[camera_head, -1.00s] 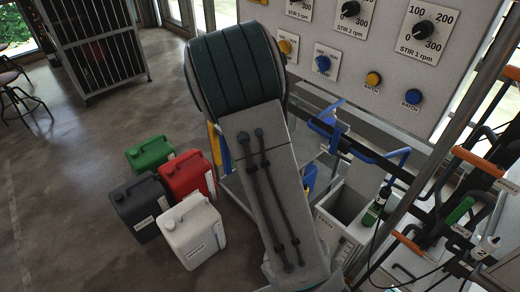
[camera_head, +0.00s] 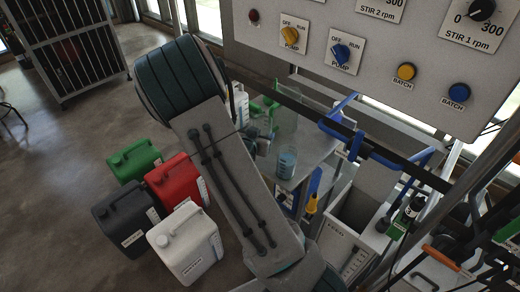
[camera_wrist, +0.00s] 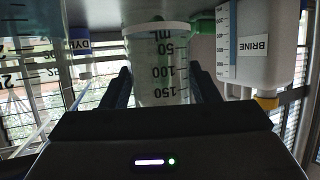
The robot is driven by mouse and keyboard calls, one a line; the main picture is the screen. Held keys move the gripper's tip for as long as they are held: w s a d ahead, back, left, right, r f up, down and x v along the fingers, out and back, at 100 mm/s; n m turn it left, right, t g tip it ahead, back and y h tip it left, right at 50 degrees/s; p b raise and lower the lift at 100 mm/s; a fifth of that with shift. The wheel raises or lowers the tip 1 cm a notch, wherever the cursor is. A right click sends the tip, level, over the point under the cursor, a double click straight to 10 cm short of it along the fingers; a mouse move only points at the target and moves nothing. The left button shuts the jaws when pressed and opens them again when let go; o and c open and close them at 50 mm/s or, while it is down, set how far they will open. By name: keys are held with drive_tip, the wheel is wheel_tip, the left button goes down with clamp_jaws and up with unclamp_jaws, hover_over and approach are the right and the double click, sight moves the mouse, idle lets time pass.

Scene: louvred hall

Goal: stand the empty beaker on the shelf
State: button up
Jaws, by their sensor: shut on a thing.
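My gripper (camera_wrist: 163,88) is shut on a clear beaker (camera_wrist: 160,62) with dark graduations, seen in the wrist view between the two dark fingers. No liquid shows in it. In the head view my arm covers much of the gripper, and I cannot make out the held beaker clearly. A pale shelf-like surface (camera_head: 318,148) lies just right of my arm in the head view. Another beaker with blue liquid (camera_head: 287,162) stands upright on it, close to my wrist.
A white BRINE container (camera_wrist: 262,45) is close at the right of the wrist view, and a large graduated clear vessel (camera_wrist: 28,65) at the left. Blue pipes (camera_head: 375,150) and a control panel (camera_head: 370,60) bound the shelf. Several jugs, one red (camera_head: 178,180), stand on the floor.

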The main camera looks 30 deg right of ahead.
drive_tip(key=shift+f, duration=2.95)
drive_tip(key=shift+f, duration=0.2)
drive_tip(key=o, duration=1.2)
drive_tip(key=shift+r, duration=0.1)
